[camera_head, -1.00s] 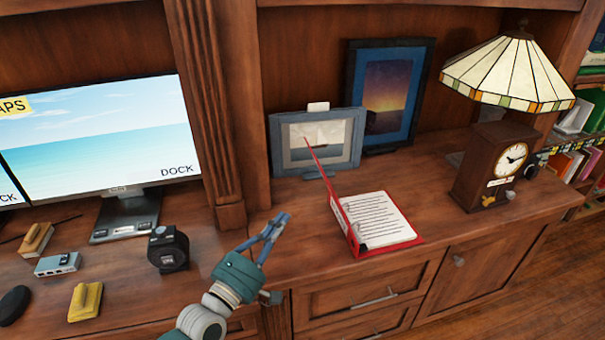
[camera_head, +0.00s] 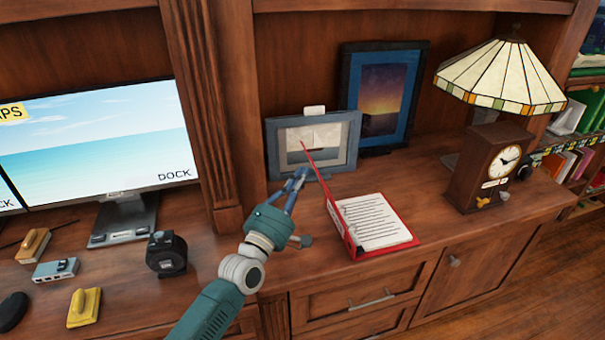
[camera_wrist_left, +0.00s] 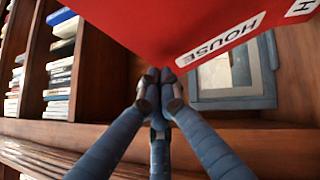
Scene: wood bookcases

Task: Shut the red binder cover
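The red binder (camera_head: 384,240) lies open on the desk, with white printed pages on its right side. Its cover (camera_head: 320,172) stands up, leaning left, and shows nearly edge-on. My left gripper (camera_head: 302,173) is just left of the raised cover, on its outer side. In the left wrist view the red cover (camera_wrist_left: 150,25), with a white label reading HOUSE, fills the top. The fingertips (camera_wrist_left: 160,75) are together just below its edge, with nothing between them; I cannot tell whether they touch it. My right gripper is not in view.
A framed boat picture (camera_head: 313,145) stands close behind the gripper. A blue-framed picture (camera_head: 385,98), a clock (camera_head: 488,172) and a stained-glass lamp (camera_head: 502,75) stand further right. A monitor (camera_head: 95,145) and a black tape dispenser (camera_head: 166,253) are left. Desk right of the binder is clear.

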